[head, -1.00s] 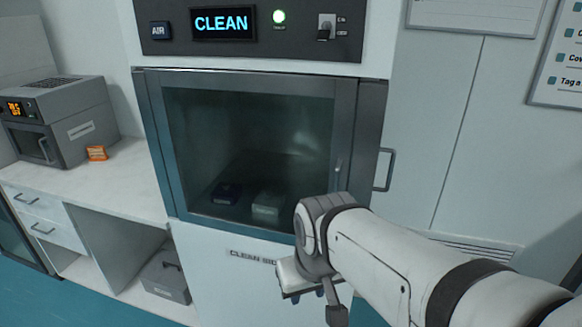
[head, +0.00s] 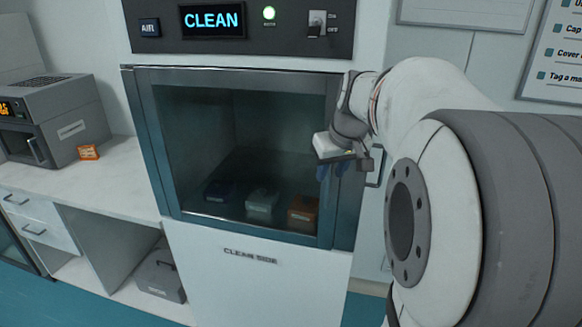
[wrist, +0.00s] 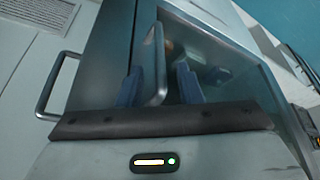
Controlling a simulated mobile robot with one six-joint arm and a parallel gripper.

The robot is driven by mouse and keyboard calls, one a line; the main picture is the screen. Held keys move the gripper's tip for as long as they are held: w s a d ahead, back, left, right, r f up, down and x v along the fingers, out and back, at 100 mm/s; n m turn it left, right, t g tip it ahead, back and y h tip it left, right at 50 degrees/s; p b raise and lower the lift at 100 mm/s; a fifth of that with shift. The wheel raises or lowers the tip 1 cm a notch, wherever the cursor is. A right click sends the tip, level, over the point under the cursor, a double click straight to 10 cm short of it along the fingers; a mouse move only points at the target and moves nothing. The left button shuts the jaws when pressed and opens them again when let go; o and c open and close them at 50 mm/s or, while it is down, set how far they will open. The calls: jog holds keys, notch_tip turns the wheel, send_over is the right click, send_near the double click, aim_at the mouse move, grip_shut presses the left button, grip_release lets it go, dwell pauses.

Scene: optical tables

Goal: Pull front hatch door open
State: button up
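The front hatch door (head: 240,150) is a dark glass panel in a grey-blue frame below the CLEAN display. It looks closed. Its upright bar handle (wrist: 160,62) shows in the wrist view and is hidden behind my gripper in the head view. My gripper (head: 331,172) is at the door's right side. In the wrist view my gripper's blue fingers (wrist: 158,86) are spread, one on each side of the bar handle, with gaps visible. I cannot tell whether either finger touches it.
Several small boxes, one orange (head: 303,208), sit behind the glass. A second handle (wrist: 58,86) stands left of the door in the wrist view. A counter (head: 120,180) with a grey device (head: 70,125) is at left.

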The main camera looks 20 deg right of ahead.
aim_at(327, 182)
jog(key=shift+x, duration=2.4)
jog(key=shift+c, duration=0.2)
jog(key=shift+r, duration=0.1)
grip_shut()
